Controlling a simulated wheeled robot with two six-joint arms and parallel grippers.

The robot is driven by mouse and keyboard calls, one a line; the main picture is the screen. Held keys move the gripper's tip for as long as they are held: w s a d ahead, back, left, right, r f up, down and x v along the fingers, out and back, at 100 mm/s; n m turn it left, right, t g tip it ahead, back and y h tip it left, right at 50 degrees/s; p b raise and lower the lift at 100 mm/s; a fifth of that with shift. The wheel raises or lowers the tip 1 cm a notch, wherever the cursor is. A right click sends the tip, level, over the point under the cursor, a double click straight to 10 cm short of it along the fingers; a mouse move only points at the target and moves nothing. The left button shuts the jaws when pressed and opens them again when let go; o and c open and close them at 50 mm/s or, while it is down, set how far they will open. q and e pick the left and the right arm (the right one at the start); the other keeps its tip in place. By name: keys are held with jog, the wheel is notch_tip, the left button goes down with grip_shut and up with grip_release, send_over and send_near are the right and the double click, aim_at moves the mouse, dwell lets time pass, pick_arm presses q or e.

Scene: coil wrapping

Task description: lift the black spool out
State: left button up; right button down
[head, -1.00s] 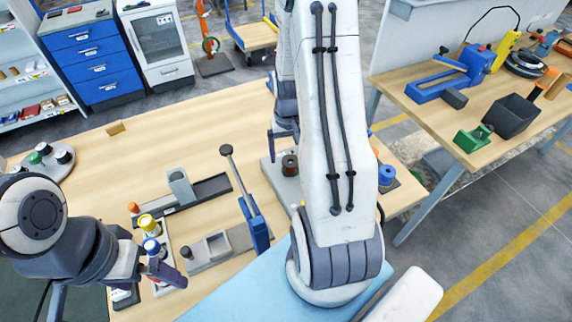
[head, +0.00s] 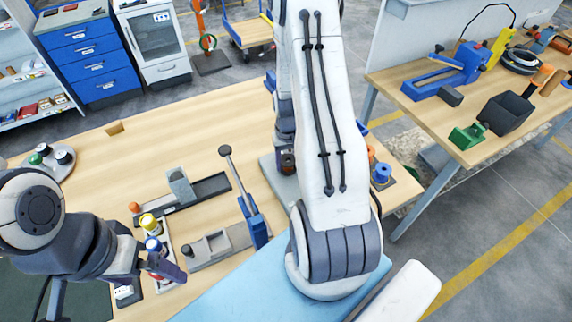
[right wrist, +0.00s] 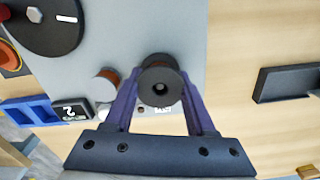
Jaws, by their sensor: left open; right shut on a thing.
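A black spool (right wrist: 161,88) with a round dark flange, a centre hole and some brown at its far side is in the right wrist view. My right gripper (right wrist: 162,80) is shut on it, one purple finger on each side. The grey plate lies behind it; whether the spool touches the plate is unclear. In the head view my right arm hides most of this gripper. A brown and dark spool (head: 287,161) shows beside the arm there. My left gripper (head: 166,268) is open and empty near the yellow-topped and blue-topped spools, at the lower left.
Beside the held spool stands a grey-topped spool (right wrist: 106,82) with brown sides. A black block marked 2 (right wrist: 72,110) and a dark disc (right wrist: 45,18) are to the left. A blue spool (head: 382,173) stands right of my arm.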

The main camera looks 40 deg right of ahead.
jog(key=shift+r, duration=0.1)
jog(key=shift+w+r, duration=0.1)
jog(key=shift+r, duration=0.35)
notch_tip(320, 180, up, 3)
jog(key=shift+d+r+b, duration=0.1)
jog(key=shift+b, duration=0.7)
jog(key=s+d+r+b, duration=0.2)
jog(key=s+d+r, duration=0.4)
jog(key=s, duration=0.4)
jog(key=shift+r, duration=0.4)
